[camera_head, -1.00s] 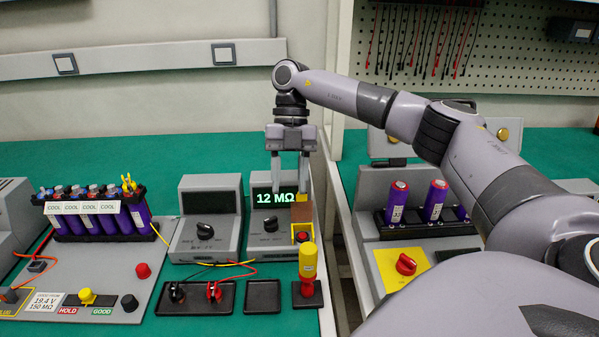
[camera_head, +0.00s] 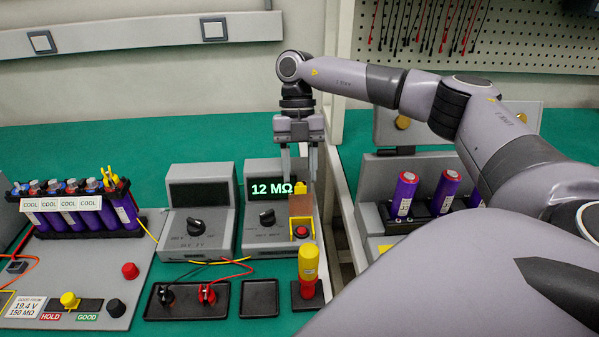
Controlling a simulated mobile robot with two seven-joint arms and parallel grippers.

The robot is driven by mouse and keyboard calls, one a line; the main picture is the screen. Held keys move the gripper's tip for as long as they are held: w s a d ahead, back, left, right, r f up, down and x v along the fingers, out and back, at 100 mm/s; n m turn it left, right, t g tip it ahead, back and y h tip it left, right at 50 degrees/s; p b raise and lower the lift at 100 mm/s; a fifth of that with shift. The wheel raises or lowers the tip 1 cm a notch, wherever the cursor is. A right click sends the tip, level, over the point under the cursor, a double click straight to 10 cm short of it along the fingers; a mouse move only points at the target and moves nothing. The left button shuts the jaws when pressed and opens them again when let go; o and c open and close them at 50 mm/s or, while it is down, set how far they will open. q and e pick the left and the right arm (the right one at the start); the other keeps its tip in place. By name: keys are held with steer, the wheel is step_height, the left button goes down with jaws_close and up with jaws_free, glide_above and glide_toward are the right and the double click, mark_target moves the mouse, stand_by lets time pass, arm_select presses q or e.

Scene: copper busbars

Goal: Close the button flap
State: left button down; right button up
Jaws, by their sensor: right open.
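The button flap (camera_head: 300,206) is a brownish see-through plate with a yellow tab (camera_head: 300,188) at its top. It stands raised on the right side of the grey meter reading 12 MΩ (camera_head: 267,239). Below it, the red button (camera_head: 302,231) in a yellow surround is uncovered. My right gripper (camera_head: 300,179) points down, open and empty, with its fingers to either side of the tab in the picture. I cannot tell whether they touch it or stand behind it. My left gripper is not in view.
A yellow-handled tool (camera_head: 308,262) stands upright just in front of the button. A second grey meter (camera_head: 200,233) is at the left. A tray with red and black clips (camera_head: 187,299) and an empty tray (camera_head: 259,298) lie in front. A battery rack (camera_head: 75,218) stands far left.

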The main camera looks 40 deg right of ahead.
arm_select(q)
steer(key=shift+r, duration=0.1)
arm_select(e)
steer(key=shift+s+a+f, duration=0.15)
steer(key=shift+f, duration=0.3)
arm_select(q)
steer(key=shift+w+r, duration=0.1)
arm_select(e)
jaws_close()
